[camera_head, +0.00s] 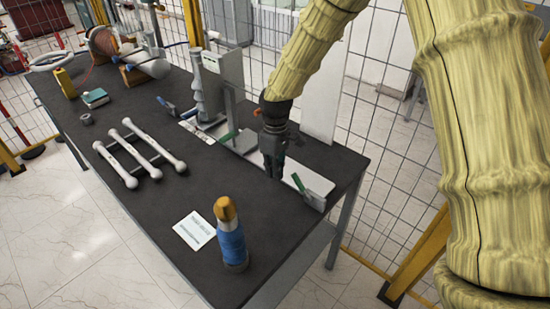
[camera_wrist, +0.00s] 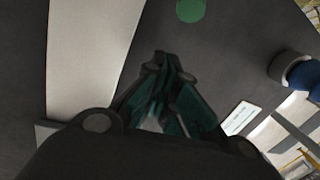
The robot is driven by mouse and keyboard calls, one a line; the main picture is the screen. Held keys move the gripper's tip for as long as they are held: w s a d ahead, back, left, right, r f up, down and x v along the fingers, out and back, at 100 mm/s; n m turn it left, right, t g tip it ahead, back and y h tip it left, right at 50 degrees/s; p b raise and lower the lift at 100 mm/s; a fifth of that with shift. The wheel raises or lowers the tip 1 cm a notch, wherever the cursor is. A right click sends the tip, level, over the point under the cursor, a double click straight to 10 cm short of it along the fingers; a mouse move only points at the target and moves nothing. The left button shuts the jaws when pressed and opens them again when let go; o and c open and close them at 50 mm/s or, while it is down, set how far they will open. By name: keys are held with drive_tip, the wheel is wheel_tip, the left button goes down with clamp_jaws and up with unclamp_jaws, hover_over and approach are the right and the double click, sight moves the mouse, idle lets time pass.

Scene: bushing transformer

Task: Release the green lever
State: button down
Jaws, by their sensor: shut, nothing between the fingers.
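A short green lever (camera_head: 298,182) stands tilted at the front right end of the pale fixture base (camera_head: 318,180). A second green handle (camera_head: 228,137) shows lower on the fixture, left of my gripper. My gripper (camera_head: 273,171) points down just left of the first lever, and its fingers are shut and empty. In this view I cannot tell whether they touch the base. In the wrist view, the finger tips (camera_wrist: 165,62) are close together, beside a pale strip (camera_wrist: 88,50). A round green patch (camera_wrist: 190,9) shows beyond them; I cannot tell which part it is.
White rods (camera_head: 140,150) lie left. A grey upright bracket (camera_head: 222,80) rises behind. The black table (camera_head: 150,205) is clear between the rods and the card.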

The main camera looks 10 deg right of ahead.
sight(302, 188)
drive_tip(key=shift+s+d+r+p, duration=0.4)
drive_tip(key=shift+s+d+r, duration=0.05)
drive_tip(key=shift+d+r, duration=0.2)
drive_tip(key=shift+s+d+r+p, duration=0.4)
drive_tip(key=shift+s+d+r, duration=0.05)
drive_tip(key=shift+d+r, duration=0.15)
drive_tip(key=shift+a, duration=0.1)
